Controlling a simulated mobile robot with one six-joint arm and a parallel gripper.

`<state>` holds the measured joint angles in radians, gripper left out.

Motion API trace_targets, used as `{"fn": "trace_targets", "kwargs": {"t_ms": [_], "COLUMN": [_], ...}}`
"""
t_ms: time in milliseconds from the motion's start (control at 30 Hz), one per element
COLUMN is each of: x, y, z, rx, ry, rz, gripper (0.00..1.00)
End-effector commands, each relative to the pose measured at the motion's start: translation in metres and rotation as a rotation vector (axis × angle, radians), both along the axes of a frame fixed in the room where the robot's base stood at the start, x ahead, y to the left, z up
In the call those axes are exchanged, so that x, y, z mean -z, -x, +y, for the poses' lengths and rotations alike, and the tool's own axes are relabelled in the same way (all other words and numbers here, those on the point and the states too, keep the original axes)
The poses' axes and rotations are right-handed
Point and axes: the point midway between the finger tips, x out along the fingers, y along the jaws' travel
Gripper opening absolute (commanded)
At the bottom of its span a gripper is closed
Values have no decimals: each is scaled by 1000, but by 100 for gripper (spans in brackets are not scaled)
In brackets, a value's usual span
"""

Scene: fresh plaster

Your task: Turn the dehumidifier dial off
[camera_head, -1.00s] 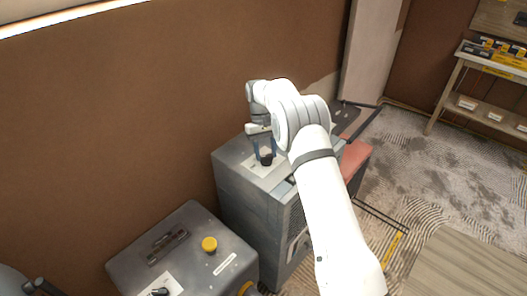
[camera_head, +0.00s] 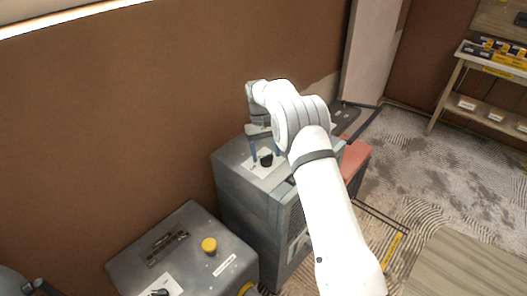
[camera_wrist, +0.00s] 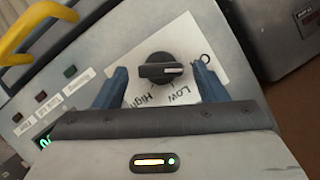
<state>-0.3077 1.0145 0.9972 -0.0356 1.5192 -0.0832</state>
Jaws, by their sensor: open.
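The dehumidifier (camera_head: 245,200) is a grey box by the brown wall. Its black dial (camera_head: 266,160) sits on a white label on top. In the wrist view the dial (camera_wrist: 155,68) shows a white mark at its right end, pointing roughly towards the printed O. "Low" (camera_wrist: 181,94) and "High" (camera_wrist: 134,99) are printed below it. My gripper (camera_head: 266,155) is over the dial from above. In the wrist view its two blue fingers (camera_wrist: 159,73) stand open on either side of the dial, with visible gaps.
A yellow handle (camera_wrist: 30,30) and several small labelled buttons (camera_wrist: 70,71) lie left on the panel. A wooden shelf (camera_head: 480,75) is far right. Patterned floor lies open to the right.

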Motion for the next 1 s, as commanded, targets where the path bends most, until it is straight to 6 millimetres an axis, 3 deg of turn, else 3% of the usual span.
{"fn": "trace_targets", "kwargs": {"t_ms": [167,600,1000], "x": [-9,-63,-72], "y": [-5,-26,-29], "z": [2,11,12], "rx": [0,0,0], "ry": [-1,-1,0], "rz": [-2,-2,0], "gripper": [65,65,65]}}
